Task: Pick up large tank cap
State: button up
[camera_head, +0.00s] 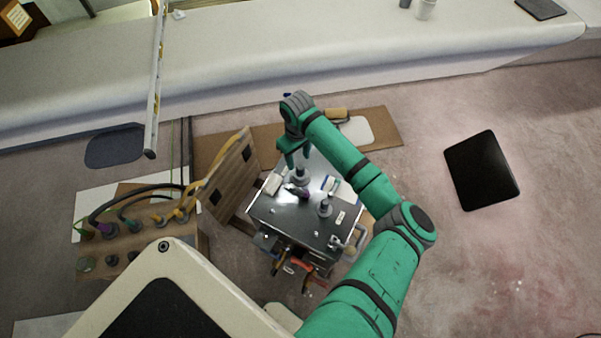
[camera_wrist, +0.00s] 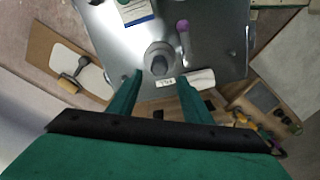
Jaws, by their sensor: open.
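A dark grey round cap with a raised knob, which looks like the large tank cap (camera_head: 301,176), stands on the shiny metal cart top (camera_head: 275,216) near its far edge. In the wrist view the cap (camera_wrist: 160,60) lies just beyond the fingertips, roughly centred between them. My gripper (camera_head: 293,160) is open and empty, pointing down over that edge; its two green fingers also show in the wrist view (camera_wrist: 159,79). They appear apart from the cap, though the exact gap cannot be told. A second, similar grey cap (camera_head: 325,208) stands nearer the cart's right side.
White labels and a small blue-and-white card (camera_head: 330,184) are on the cart top. A wooden panel (camera_head: 231,178) leans at the left. A roller (camera_head: 337,114) lies on cardboard behind.

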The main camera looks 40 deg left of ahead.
aim_at(300, 166)
jog(key=shift+d+f, duration=0.15)
jog(key=shift+f, duration=1.45)
jog(key=shift+d+f, duration=0.1)
jog(key=shift+f, duration=1.45)
jog(key=shift+w, duration=0.1)
grip_shut()
